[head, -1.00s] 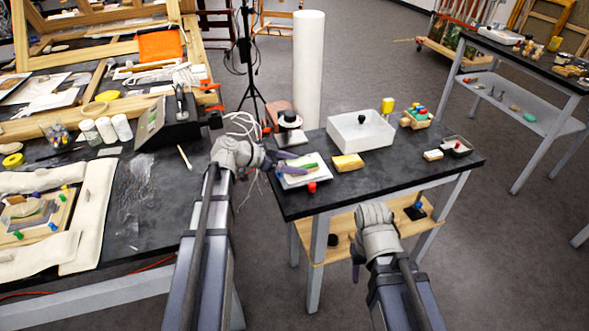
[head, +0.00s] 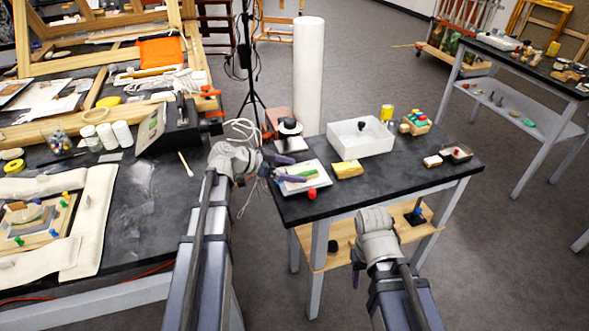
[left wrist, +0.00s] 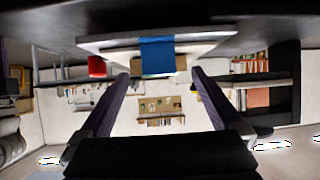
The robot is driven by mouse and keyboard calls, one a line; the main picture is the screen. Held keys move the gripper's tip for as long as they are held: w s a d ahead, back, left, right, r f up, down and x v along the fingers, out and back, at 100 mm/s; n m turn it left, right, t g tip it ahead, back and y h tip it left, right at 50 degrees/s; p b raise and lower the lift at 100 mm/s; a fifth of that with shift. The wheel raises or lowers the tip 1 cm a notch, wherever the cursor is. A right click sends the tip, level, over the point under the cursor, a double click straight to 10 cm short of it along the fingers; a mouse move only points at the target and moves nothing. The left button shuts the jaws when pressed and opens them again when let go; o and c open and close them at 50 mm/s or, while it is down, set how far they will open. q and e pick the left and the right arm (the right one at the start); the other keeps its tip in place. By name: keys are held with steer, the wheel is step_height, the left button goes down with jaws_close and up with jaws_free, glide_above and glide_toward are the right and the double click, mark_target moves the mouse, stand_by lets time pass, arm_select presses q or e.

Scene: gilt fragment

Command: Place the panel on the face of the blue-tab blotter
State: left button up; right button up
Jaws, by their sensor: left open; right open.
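The white blotter (head: 318,180) lies on the small black table, with a green strip on top. In the left wrist view its white edge (left wrist: 110,44) shows with the blue tab (left wrist: 157,55) facing my gripper. My left gripper (head: 290,169) is open at the blotter's left end; in the wrist view its two fingers (left wrist: 160,78) stand apart, with the tab centred between them. I cannot tell whether they touch it. My right gripper (head: 357,262) hangs low before the table, mostly hidden by its wrist. I cannot clearly identify the panel.
A red-topped jar (head: 311,194) stands close in front of the blotter. A yellow block (head: 348,170) is right of it, with a white tray (head: 360,137) behind. A dark-based item (head: 290,130) stands behind the blotter.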

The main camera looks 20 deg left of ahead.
arm_select(q)
steer(key=p+v, duration=0.4)
steer(key=v, duration=0.7)
steer(key=shift+p, duration=0.4)
steer(key=shift+a, duration=0.1)
stand_by(0.4)
